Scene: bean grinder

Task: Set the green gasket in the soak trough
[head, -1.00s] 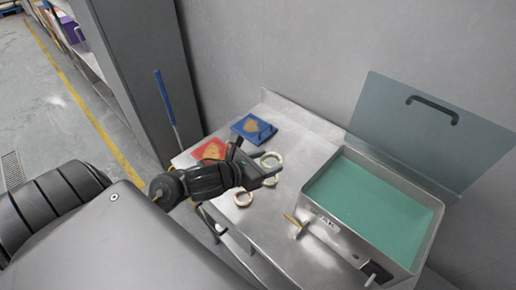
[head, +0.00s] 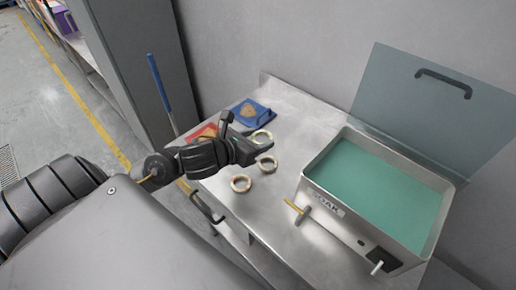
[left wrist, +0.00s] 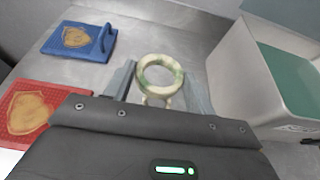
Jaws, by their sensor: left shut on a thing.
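My left gripper (head: 268,143) is shut on the green gasket (head: 262,136), a cream ring with green patches. In the left wrist view the gasket (left wrist: 160,74) sits between the two fingers, its hole facing the camera. It appears a little above the table, left of the soak trough. The soak trough (head: 325,207) is an open steel box holding green liquid, with a label partly readable as "OAK" on its front. My right gripper is not in view.
A grey lid (head: 440,105) with a dark handle stands raised behind the trough. A T-handled tool (head: 299,210) stands at the trough's left front. A blue tray (head: 252,112) and a red tray (left wrist: 40,106) lie at the left. Bare steel table (head: 297,122) separates the blue tray and trough.

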